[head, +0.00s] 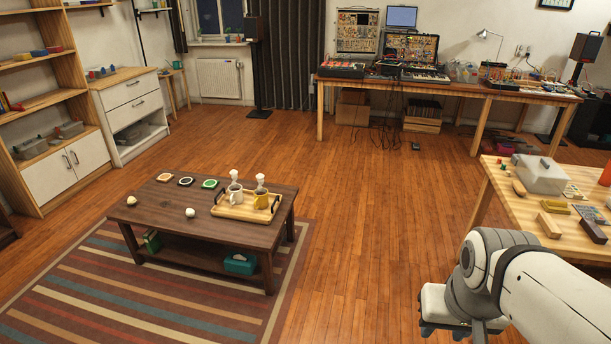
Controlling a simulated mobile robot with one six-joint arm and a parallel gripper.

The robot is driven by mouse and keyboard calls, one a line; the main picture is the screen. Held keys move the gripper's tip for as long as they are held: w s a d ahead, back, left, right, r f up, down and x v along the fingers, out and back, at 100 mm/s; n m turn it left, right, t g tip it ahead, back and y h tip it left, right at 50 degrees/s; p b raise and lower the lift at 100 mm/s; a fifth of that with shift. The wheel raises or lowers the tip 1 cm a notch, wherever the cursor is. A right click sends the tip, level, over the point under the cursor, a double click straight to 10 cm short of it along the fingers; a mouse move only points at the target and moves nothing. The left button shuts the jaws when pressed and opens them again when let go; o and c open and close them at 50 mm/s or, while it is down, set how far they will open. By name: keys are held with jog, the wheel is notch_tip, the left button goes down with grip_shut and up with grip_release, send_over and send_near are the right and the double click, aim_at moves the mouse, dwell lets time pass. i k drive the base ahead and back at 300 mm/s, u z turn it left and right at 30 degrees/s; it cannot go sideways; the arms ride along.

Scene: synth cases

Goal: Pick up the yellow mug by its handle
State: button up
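The yellow mug (261,199) stands upright on a light wooden tray (238,214), on the right part of the low dark coffee table (160,217). A white shape shows at its top, and I cannot make out what it is. The mug's handle is too small to tell clearly. A pale grey mug (235,195) stands just to its left on the same tray, also with a white shape at its top. My gripper (446,324) is at the lower right, well apart from the mug and the table. Whether its fingers are open or shut does not show.
Three coasters (186,181) lie at the table's back, and two small pale round things near its front left. A striped rug (130,305) lies under and before the table. Wood floor (350,220) is clear to the right. A cluttered worktable (505,212) stands at right.

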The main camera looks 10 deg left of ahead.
aim_at(261, 201)
jog(key=z, duration=0.05)
jog(key=i, duration=2.55)
jog(key=u, duration=2.35)
jog(key=i, duration=1)
jog(key=z, duration=0.05)
